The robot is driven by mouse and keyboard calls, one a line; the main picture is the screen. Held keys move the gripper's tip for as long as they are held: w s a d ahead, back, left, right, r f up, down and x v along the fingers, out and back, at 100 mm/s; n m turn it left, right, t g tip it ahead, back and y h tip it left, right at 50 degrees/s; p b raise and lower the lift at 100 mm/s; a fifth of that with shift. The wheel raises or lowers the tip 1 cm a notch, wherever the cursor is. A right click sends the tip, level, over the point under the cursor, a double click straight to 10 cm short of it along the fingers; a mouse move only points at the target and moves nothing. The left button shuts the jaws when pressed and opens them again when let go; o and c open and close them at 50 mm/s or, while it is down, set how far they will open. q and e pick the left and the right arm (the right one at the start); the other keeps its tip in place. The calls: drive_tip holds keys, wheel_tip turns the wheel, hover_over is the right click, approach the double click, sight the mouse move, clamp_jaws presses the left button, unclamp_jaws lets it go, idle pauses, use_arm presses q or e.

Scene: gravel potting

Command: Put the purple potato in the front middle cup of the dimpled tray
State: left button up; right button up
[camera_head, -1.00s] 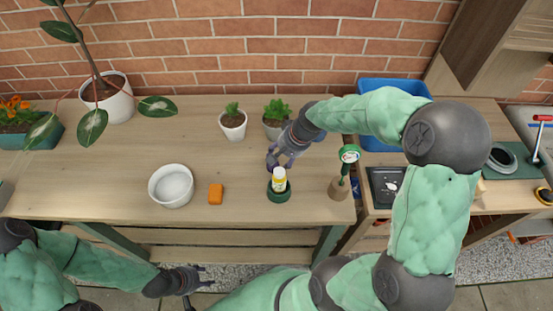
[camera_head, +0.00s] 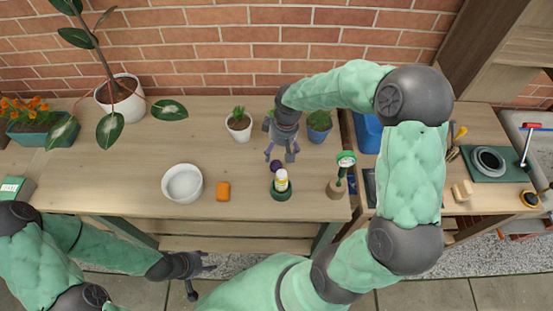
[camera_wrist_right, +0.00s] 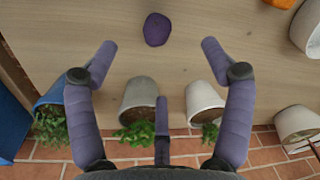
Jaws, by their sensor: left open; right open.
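The purple potato (camera_head: 276,166) lies on the wooden bench just behind the green-based bottle. It also shows near the top of the right wrist view (camera_wrist_right: 157,29). My right gripper (camera_head: 282,153) is open and empty over the bench, its fingers pointing toward the potato. In the right wrist view its fingertips (camera_wrist_right: 158,47) are spread wide, with the potato beyond and between them, apart from both. My left gripper (camera_head: 207,262) is open and empty in front of the bench's front edge. I cannot make out the dimpled tray; a dark tray-like edge (camera_head: 369,188) at right is mostly hidden by my right arm.
A yellow-and-white bottle (camera_head: 281,181) stands close in front of the potato. Potted plants (camera_head: 239,128) (camera_head: 319,125) flank my right gripper. A green-topped tool (camera_head: 345,160) stands right.

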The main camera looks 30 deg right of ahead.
drive_tip(key=w+a+n+p, duration=0.1)
drive_tip(key=n+p, duration=0.1)
drive_tip(key=n, duration=0.2)
drive_tip(key=n+h+b, duration=0.1)
hover_over(276, 163)
drive_tip(key=a, duration=0.1)
drive_tip(key=shift+g, duration=0.4)
wheel_tip(276, 163, down, 5)
drive_tip(key=shift+s+f, duration=0.1)
drive_tip(key=shift+f, duration=0.05)
drive_tip(key=shift+d+f+b, duration=0.25)
drive_tip(key=shift+f+b, duration=0.25)
drive_tip(key=shift+f, duration=0.95)
drive_tip(key=shift+d+f+b, duration=0.2)
drive_tip(key=shift+f+b, duration=0.3)
drive_tip(key=shift+f, duration=0.95)
drive_tip(key=shift+r, duration=0.1)
drive_tip(key=c, duration=1.5)
